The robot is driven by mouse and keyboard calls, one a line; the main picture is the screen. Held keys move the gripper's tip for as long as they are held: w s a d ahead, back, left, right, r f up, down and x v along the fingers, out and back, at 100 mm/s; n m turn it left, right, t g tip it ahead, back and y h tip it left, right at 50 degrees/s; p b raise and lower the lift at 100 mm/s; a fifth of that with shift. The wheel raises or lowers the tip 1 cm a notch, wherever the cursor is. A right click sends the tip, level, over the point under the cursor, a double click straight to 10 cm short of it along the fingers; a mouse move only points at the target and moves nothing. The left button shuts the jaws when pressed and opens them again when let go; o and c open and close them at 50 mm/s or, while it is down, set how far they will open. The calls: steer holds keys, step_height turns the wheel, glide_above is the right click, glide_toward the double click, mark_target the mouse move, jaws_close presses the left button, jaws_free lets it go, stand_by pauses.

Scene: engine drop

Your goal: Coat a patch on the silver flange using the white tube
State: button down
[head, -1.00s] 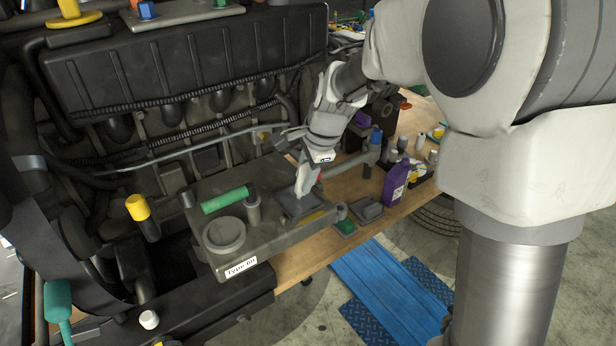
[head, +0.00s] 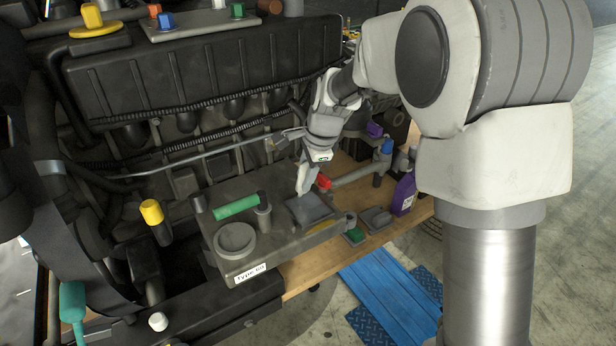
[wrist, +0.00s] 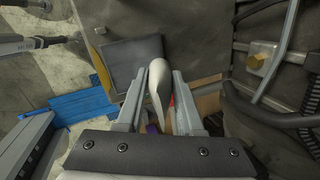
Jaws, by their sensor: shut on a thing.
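My gripper (head: 313,163) is shut on the white tube (head: 305,180), which hangs below it in the head view. In the wrist view the tube (wrist: 158,78) lies between my two fingers (wrist: 158,74). The tube is beside or over a flat grey square plate (head: 309,211) on the dark engine block; contact is not clear. The plate also shows in the wrist view (wrist: 132,62), just left of the tube. A round grey flange-like ring (head: 235,239) sits on the block at left. I cannot tell which of these is the silver flange.
Pipes and the large engine rise behind.

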steer(key=shift+w+a+r, duration=0.1)
steer(key=shift+w+a, duration=0.3)
steer(key=shift+w, duration=0.2)
steer(key=shift+s+d, duration=0.15)
steer(key=shift+s+d+b, duration=0.3)
steer(key=shift+s+d, duration=0.05)
steer(key=shift+s, duration=0.2)
steer(key=shift+s+d+f+b, duration=0.25)
steer(key=shift+s+d+b, duration=0.4)
steer(key=shift+s, duration=0.4)
steer(key=s+d+b, duration=0.1)
steer(key=s+d, duration=0.3)
steer(key=s, duration=0.1)
steer(key=shift+s, duration=0.25)
stand_by(0.3)
